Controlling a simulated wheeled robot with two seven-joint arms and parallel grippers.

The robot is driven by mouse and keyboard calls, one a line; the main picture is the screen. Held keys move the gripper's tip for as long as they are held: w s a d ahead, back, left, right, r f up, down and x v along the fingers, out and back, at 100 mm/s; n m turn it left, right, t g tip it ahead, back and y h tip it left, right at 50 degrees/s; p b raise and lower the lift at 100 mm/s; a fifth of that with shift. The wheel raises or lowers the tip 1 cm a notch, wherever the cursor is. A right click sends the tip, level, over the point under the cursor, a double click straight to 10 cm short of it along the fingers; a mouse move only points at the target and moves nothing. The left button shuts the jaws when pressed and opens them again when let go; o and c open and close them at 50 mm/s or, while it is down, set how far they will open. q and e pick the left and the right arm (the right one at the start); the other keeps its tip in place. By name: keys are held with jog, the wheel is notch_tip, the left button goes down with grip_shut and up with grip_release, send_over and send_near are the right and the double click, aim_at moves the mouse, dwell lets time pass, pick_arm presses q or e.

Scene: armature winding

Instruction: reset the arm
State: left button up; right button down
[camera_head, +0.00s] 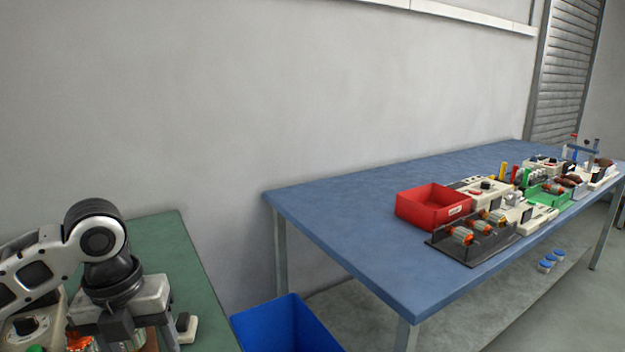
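My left arm comes in from the left edge, bent down at a black and white joint. My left gripper (138,332) points down over the green table (190,262) at the lower left. Its fingertips are cut off or hidden at the bottom edge, so I cannot tell whether it is open or holds anything. Orange and copper-coloured parts show just left of and below it. My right arm and gripper are not in view.
A beige device with a dial (32,326) stands beside my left gripper. A blue bin (285,325) stands between the tables. The blue table (345,215) holds a red box (432,206), a dark tray (470,255) with copper-wound parts and a green tray (548,195). Its left part is clear.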

pick_arm(q)
jog(key=d+f+n+t+h, duration=0.4)
jog(key=d+f+n+h, duration=0.2)
jog(key=d+f+n, duration=0.85)
jog(key=s+a+f+n+t+y, duration=0.1)
jog(key=s+a+f+n+t, duration=0.1)
jog(key=s+n, duration=0.3)
jog(key=s+a+f+n+t+y, duration=0.2)
jog(key=s+f+n+t, duration=0.2)
jog(key=n, duration=0.7)
jog(key=shift+s+a+f, duration=0.35)
jog(key=shift+s, duration=0.55)
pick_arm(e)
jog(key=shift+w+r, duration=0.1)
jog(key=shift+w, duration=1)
pick_arm(q)
jog(key=shift+n, duration=0.25)
